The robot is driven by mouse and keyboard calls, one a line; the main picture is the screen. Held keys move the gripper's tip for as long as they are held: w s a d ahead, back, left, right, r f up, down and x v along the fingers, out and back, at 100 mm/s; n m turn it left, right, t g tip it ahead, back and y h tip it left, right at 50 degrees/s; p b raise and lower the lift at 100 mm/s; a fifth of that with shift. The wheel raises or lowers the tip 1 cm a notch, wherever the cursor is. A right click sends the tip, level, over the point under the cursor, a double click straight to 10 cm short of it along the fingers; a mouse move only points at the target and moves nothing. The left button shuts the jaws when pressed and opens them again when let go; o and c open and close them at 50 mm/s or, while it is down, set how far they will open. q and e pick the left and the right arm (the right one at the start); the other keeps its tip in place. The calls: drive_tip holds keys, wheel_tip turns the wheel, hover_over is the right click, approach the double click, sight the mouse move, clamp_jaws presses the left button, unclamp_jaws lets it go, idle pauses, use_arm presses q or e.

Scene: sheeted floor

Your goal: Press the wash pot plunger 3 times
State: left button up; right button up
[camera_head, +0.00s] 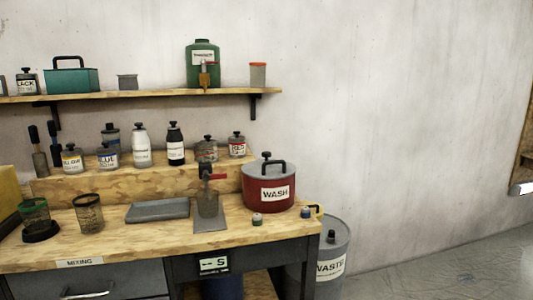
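The wash pot (269,194) is a red round pot with a white WASH label and a grey lid. It stands upright at the right end of the wooden workbench (130,240). A black arched handle rises from it. A small black knob, which looks like the plunger (267,155), stands up at the top of the lid beside the handle. Nothing touches the pot from above. Neither of my grippers shows in the head view.
A grey waste bin (333,240) stands right of the bench. A grey tray (158,210), mesh cups (88,213) and small lidded jars sit left of the pot. Bottles and cans line a riser behind. A wall shelf (130,97) hangs above. The floor at right is clear.

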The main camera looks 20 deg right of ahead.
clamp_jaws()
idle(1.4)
